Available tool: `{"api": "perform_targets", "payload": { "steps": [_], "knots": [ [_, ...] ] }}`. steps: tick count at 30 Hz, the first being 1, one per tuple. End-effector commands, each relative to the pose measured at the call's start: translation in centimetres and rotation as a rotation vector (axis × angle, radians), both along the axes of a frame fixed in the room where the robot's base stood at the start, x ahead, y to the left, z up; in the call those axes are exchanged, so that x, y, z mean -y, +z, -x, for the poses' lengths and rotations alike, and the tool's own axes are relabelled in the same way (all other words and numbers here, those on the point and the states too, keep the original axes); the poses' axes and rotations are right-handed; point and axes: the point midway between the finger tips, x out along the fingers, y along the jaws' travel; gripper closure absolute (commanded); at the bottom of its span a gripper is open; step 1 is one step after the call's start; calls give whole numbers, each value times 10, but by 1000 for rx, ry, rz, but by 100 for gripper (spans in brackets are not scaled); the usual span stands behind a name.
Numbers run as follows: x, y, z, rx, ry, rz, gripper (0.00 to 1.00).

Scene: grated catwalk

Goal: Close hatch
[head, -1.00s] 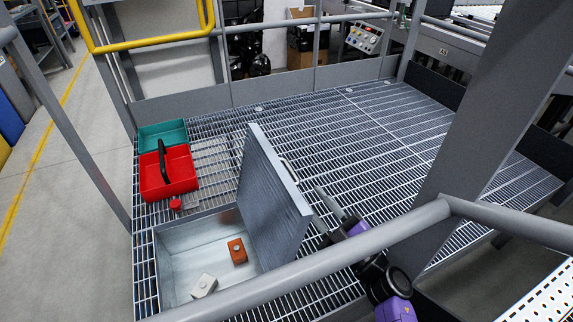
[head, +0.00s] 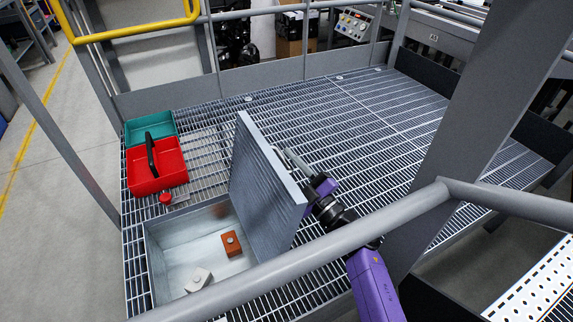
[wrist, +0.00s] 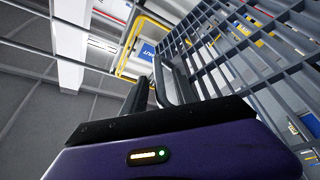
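The hatch lid (head: 262,178) is a grey ribbed metal plate standing steeply tilted along the right side of the hatch opening. The open hatch box (head: 165,238) is a shallow pale metal bin let into the grating. My gripper (head: 293,162) is on the right side of the lid, close to its far face near the upper edge. I cannot tell whether it touches.
An orange block (head: 231,244) and a pale block (head: 198,280) lie inside the box. A grey rail (head: 320,254) crosses in front of my arm. The grating right of the lid is clear.

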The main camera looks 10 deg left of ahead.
Motion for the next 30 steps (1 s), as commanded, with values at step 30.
{"api": "perform_targets", "payload": {
  "steps": [30],
  "knots": [
    [1,1,0,1,-1,-3,100]
  ]
}}
